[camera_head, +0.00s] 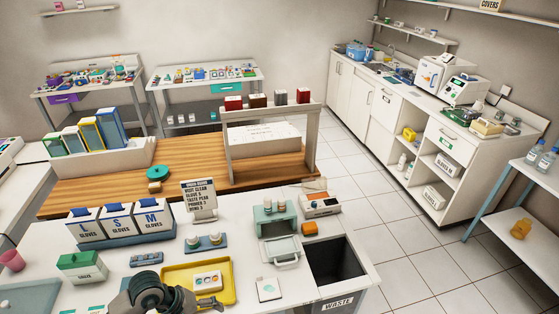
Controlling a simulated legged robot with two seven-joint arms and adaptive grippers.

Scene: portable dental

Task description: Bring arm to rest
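A dark grey part of my arm (155,293), most likely the left one, shows at the bottom edge, left of the middle. It is over the front of the white table (240,285) and covers part of the yellow tray (228,263). A small grey piece at its right end, perhaps the gripper (209,302), lies across the tray's front edge in the picture. Its fingers are too small and covered to show whether they are open, or whether they touch the tray. My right gripper is not in view.
Glove boxes (120,222) stand behind the arm, a green box (82,265) to its left. A white card (268,289) lies right of the tray. The waste bin opening (335,260) is at the table's right. Tiled floor (420,265) beyond is clear.

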